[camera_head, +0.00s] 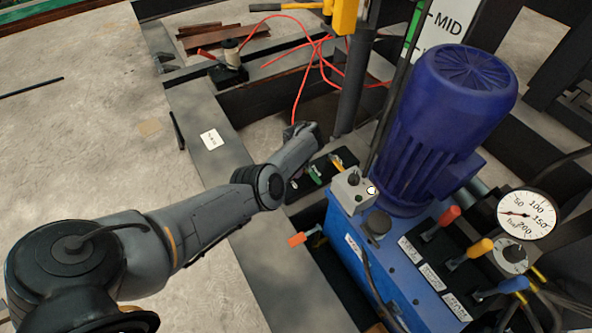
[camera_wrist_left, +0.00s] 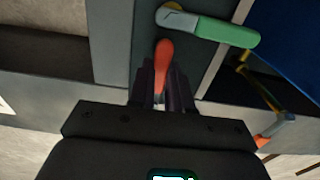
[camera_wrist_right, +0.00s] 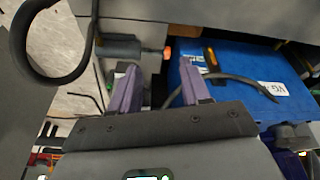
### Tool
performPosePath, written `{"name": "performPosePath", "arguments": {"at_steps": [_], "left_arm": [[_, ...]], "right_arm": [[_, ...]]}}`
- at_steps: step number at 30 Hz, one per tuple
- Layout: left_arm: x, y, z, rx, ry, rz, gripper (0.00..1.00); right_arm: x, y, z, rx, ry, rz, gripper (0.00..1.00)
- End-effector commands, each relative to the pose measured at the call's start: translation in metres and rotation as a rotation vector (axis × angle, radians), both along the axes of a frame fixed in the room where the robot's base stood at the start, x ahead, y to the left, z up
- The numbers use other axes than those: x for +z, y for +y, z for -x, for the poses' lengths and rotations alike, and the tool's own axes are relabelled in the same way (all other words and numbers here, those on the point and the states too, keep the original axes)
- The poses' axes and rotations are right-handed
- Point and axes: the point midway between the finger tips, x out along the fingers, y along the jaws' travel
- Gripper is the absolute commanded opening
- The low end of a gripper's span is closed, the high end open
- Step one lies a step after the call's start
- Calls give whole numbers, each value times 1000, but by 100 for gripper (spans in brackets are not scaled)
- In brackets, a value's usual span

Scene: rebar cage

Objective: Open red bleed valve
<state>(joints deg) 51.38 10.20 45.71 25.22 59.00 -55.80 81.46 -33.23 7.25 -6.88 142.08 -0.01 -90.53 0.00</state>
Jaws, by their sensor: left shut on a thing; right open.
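A red valve handle (camera_wrist_left: 164,58) stands up between the fingers of my left gripper (camera_wrist_left: 160,85) in the left wrist view. The fingers are shut on its lower part, and its rounded red end sticks out beyond them. A green handle (camera_wrist_left: 225,32) lies just beyond it; it also shows in the head view (camera_head: 314,174) on a dark block, with a yellow handle (camera_head: 336,160) beside it. In the head view my left arm hides the red handle. My right gripper (camera_wrist_right: 160,90) is open and empty in the right wrist view; it is out of the head view.
The blue power unit (camera_head: 345,245) carries a blue motor (camera_head: 440,130), a gauge (camera_head: 526,214) and red, yellow and blue levers. An orange handle (camera_head: 297,240) juts from its left side. Red hoses (camera_head: 318,62) lie behind. A black cable (camera_wrist_right: 240,80) crosses beyond my right gripper.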

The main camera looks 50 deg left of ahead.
Motion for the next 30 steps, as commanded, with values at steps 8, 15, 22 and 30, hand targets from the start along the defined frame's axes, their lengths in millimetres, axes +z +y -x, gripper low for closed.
{"name": "performPosePath", "arguments": {"at_steps": [8, 15, 22, 30], "left_arm": [[-1, 0, 1, 2, 1, 0, 45], [0, 0, 0, 1, 0, 0, 45], [20, 0, 0, 1, -1, -1, 45], [65, 1, 0, 3, -1, -1, 45]], "right_arm": [[0, 0, 0, -1, 0, -1, 47], [1, 2, 0, -4, 0, -7, 47], [16, 2, 0, -7, 1, -11, 47], [49, 2, 0, -6, 0, -9, 47]]}}
